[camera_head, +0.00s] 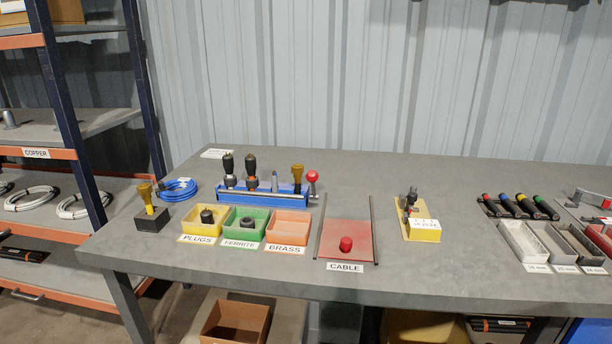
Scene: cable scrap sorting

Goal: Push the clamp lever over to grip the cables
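A long blue clamp fixture (285,188) lies toward the back of the grey bench, left of centre. Its lever with a red ball knob (312,177) stands upright at the fixture's right end. Several cable ends with connectors stand upright in the fixture: two black ones (251,168) at the left, a grey one (275,180) in the middle and a brass-coloured one (298,175) at the right. A light bar runs along the fixture's front. I cannot tell whether the cables are gripped. My gripper is not in view.
Bins in front are labelled PLUGS (189,222), FERRITE (229,226) and BRASS (304,227). A red CABLE tray (345,228) with a red knob lies right of them. A coiled blue cable (178,190) and a block (153,217) holding a brass-coloured tool stand left.

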